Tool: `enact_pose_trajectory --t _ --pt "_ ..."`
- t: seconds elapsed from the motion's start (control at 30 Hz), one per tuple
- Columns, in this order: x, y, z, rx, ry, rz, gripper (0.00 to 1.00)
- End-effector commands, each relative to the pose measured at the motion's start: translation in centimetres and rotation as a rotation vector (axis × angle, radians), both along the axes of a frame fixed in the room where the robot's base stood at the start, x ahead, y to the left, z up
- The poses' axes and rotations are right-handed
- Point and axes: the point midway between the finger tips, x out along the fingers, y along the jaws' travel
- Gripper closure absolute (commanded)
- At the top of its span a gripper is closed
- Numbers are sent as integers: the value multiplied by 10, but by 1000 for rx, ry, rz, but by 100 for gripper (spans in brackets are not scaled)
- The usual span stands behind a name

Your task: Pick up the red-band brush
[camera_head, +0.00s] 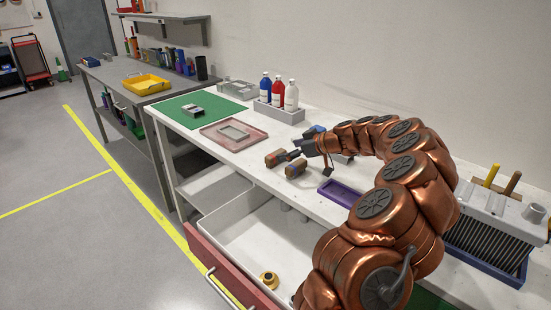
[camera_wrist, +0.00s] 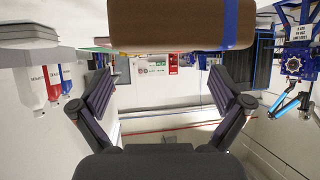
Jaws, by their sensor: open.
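Two short brown wooden pieces that look like brushes lie on the white bench in the head view, one farther left (camera_head: 275,158) and one nearer (camera_head: 296,169). I cannot make out a red band on either. My gripper (camera_head: 311,148) is just to their right, low over the bench. In the wrist view, my gripper (camera_wrist: 162,92) has its two dark fingers spread with nothing between them. A brown block (camera_wrist: 170,25) with a blue band (camera_wrist: 231,22) fills the top of that view, beyond the fingertips and apart from them.
A pink tray (camera_head: 207,133) and a bottle rack (camera_head: 288,113) stand behind. A purple tray (camera_head: 325,188) lies to the right of the brown pieces. An open drawer (camera_head: 237,239) juts out in front, with a yellow ring-like part (camera_head: 269,279) inside. A finned grey unit (camera_head: 490,235) stands at right.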

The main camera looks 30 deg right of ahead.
Motion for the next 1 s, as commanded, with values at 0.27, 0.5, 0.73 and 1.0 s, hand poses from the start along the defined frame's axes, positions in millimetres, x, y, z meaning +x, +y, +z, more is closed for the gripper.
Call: enact_pose_trajectory --t 0.27,0.5,0.73,1.0 --pt "26 11 -16 2 3 2 0" --pt "38 16 -23 2 2 2 0" --pt "38 16 -24 1 2 1 2" --pt "38 16 -23 1 2 1 30"
